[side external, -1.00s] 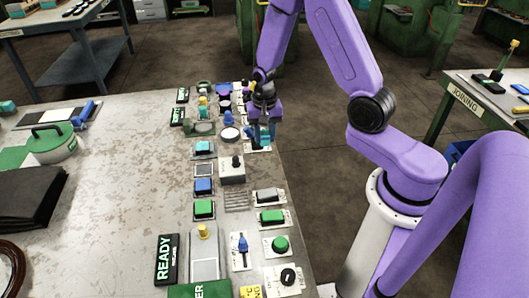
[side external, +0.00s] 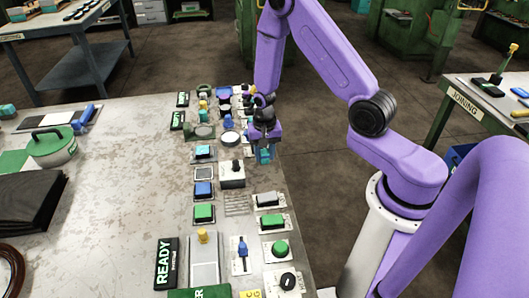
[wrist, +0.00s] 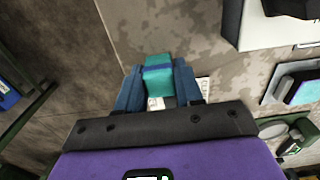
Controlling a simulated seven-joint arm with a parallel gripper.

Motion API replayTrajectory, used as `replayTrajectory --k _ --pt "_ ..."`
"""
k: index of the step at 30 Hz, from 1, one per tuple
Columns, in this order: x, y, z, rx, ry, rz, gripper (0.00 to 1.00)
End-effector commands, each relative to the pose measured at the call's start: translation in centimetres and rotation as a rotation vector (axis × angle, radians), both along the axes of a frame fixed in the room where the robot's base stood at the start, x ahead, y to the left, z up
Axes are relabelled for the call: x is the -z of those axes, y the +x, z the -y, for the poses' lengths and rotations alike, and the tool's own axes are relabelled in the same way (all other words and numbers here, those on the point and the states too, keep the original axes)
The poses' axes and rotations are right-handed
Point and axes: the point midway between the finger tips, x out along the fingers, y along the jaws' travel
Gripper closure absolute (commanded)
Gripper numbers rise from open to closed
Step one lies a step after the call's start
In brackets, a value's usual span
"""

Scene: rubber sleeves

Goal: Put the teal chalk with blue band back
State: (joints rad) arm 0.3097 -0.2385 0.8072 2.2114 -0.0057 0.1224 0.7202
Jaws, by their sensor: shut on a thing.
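The teal chalk with a blue band (wrist: 158,78) is between the two blue fingers of my gripper (wrist: 157,88) in the wrist view. My gripper is shut on it. In the side external view my gripper (side external: 265,154) hangs at the table's right edge, just right of the white box with a black knob (side external: 232,173). The chalk is hard to tell from the fingers there. In the wrist view a white plate (wrist: 202,88) shows partly below and beside the right finger; the rest of it is hidden by my gripper.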

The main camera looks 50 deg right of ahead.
Motion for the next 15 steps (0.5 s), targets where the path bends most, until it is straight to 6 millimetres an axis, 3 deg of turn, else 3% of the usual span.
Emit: replayTrajectory --k 1,2,4,15 --pt "0.17 0.00 -0.01 0.000 0.001 -0.001 0.88" --pt "0.20 0.01 -0.01 -0.001 0.000 0.000 0.61" --pt "0.16 0.01 -0.01 -0.001 0.000 0.000 0.39" --pt "-0.10 0.01 0.00 0.000 0.000 0.000 0.39"
